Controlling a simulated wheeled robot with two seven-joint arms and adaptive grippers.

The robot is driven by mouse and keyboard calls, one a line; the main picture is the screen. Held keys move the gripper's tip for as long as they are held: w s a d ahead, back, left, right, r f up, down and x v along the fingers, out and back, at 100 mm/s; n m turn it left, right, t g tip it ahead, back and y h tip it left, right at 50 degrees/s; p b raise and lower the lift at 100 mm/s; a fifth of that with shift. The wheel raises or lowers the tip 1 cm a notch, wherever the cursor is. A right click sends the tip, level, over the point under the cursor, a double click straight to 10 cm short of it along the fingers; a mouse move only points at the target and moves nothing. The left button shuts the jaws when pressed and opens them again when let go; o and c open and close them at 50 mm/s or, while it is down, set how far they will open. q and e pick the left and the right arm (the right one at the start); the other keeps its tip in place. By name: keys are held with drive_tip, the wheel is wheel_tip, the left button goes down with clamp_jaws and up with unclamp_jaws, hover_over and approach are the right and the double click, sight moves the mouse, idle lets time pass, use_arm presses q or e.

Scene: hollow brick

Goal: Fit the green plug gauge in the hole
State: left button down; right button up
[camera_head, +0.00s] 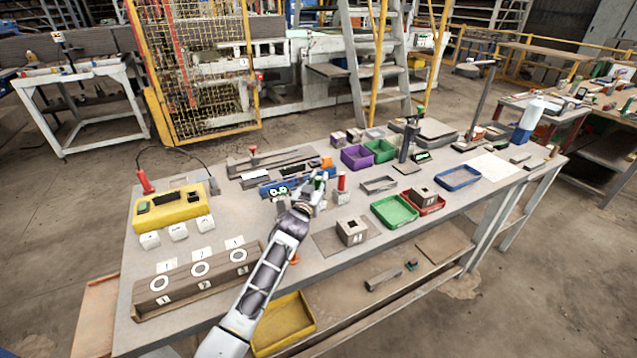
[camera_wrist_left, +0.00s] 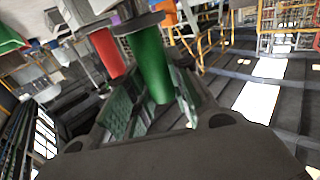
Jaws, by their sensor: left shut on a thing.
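The green plug gauge (camera_wrist_left: 150,62) sits between the two fingers of my left gripper (camera_wrist_left: 155,100) in the left wrist view, a dark collar at the handle's end. In the head view, my left gripper (camera_head: 316,192) is shut around the green handle (camera_head: 319,182), partly hiding it. I cannot tell whether the gauge is still touching its stand. A red gauge (camera_head: 341,181) stands upright just to the right; it also shows in the left wrist view (camera_wrist_left: 107,52). A grey hollow block (camera_head: 352,231) with a square top opening sits on a plate. My right gripper is not seen.
A long block with ringed round holes (camera_head: 196,282) lies at the front left, by a yellow box (camera_head: 171,207). A green tray (camera_head: 394,211), a red tray (camera_head: 437,206) with a block (camera_head: 423,196), and a blue tray (camera_head: 458,177) stand right.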

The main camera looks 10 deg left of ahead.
use_arm(q)
drive_tip(key=shift+f, duration=0.4)
idle(0.3)
drive_tip(key=c, duration=1.2)
unclamp_jaws()
drive_tip(key=shift+s, duration=0.1)
drive_tip(key=shift+s+a, duration=0.2)
drive_tip(key=shift+s, duration=1)
drive_tip(key=shift+s+a, duration=0.2)
drive_tip(key=shift+s, duration=1)
drive_tip(key=shift+s+a, duration=0.2)
drive_tip(key=shift+s, duration=1)
